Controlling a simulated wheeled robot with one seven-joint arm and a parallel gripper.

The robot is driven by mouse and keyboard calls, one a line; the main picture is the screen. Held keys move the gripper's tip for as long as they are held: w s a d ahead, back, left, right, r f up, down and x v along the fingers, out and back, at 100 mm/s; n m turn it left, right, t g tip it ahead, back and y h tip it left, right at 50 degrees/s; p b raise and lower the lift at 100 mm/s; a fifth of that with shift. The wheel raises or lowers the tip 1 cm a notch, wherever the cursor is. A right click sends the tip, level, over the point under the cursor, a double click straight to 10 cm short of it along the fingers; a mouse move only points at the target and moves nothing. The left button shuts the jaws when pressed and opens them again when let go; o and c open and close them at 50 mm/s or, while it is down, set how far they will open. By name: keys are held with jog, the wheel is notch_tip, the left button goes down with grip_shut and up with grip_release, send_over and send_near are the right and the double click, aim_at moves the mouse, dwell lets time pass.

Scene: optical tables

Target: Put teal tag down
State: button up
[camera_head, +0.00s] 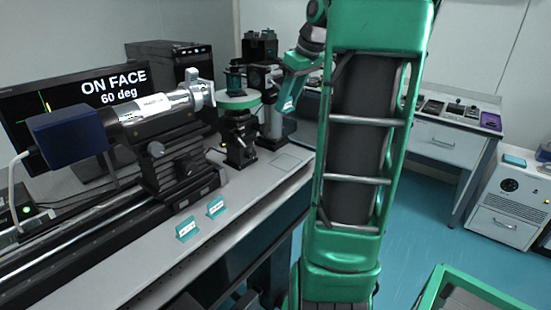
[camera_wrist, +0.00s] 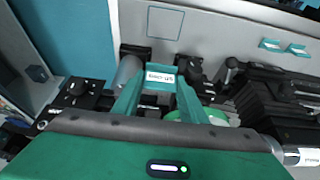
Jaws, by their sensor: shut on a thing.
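My gripper (camera_wrist: 160,92) is shut on a teal tag (camera_wrist: 161,76) with a white printed label, which sits between the two teal fingertips. The label is too small to read surely. In the head view my gripper (camera_head: 292,88) holds the tag (camera_head: 289,103) in the air over the far part of the optical table (camera_head: 140,262). Two other teal tags (camera_head: 186,229) (camera_head: 216,208) stand on the table's front strip. An outlined square (camera_head: 284,162) is marked on the bare tabletop below and in front of my gripper; it also shows in the wrist view (camera_wrist: 165,22).
A round green-rimmed stage (camera_head: 238,101) and dark mounts stand left of my gripper. A silver barrel with a blue box (camera_head: 68,137) sits on a rail at left. A monitor (camera_head: 95,93) reads "ON FACE 60 deg". The strip around the square is clear.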

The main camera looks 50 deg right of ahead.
notch_tip(320, 180, down, 18)
jog(key=shift+r, duration=0.15)
dwell(0.4)
jog(key=o, duration=1.1)
jog(key=shift+w, duration=0.1)
jog(key=v, duration=1.2)
jog(key=s+a+f+m+g, duration=0.2)
jog(key=s+a+f, duration=0.3)
jog(key=s+a, duration=0.3)
jog(key=s+a+f+m+g, duration=0.2)
jog(key=s+a+f+m, duration=0.3)
jog(key=a, duration=0.8)
jog(key=s, duration=0.3)
jog(key=shift+g, duration=0.3)
